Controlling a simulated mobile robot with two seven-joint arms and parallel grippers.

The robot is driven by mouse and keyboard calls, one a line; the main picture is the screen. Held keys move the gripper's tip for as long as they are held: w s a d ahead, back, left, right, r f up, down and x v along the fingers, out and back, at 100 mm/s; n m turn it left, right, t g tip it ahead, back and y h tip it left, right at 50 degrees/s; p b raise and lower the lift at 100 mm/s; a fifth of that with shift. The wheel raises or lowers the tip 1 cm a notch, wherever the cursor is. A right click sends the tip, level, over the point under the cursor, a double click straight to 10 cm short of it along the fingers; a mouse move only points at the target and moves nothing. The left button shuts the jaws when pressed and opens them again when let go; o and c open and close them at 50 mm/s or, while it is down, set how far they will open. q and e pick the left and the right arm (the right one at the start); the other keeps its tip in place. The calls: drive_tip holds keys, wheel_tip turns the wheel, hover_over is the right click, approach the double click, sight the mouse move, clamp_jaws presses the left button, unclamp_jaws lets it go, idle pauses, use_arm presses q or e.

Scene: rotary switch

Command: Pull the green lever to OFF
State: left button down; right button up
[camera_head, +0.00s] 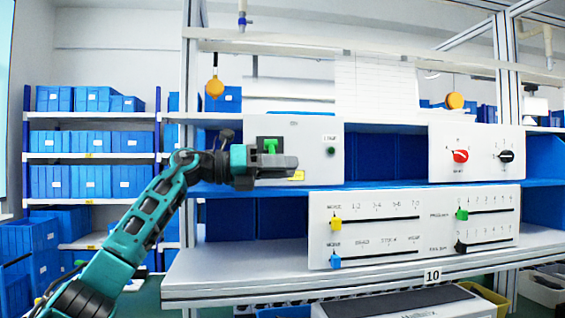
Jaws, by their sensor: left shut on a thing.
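The green lever (270,146) sits on a white panel (312,170) on the upper shelf, left of centre. My left gripper (288,164) is in front of this panel, with its arm reaching up from the lower left. The gripper is shut on the green lever, whose top shows above the fingers. The fingers hide the lower part of the lever and its OFF marking cannot be read. A small green button (331,151) is at the right of the same panel. My right gripper is not in view.
A white panel with a red knob (460,156) and a black knob (506,156) stands to the right. A slider panel (380,210) with yellow, blue, green and black sliders stands below on the lower shelf. Blue bins fill the shelves behind. The lower shelf's left part (235,262) is clear.

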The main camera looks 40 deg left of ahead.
use_arm(q)
drive_tip(key=shift+w+a+f+m, duration=0.2)
drive_tip(key=shift+a+m, duration=0.1)
drive_tip(key=shift+m, duration=0.5)
drive_tip(key=c, duration=0.9)
unclamp_jaws()
drive_tip(key=shift+c, duration=0.2)
drive_tip(key=b+v, duration=0.3)
drive_tip(key=v, duration=1)
drive_tip(key=shift+d, duration=0.1)
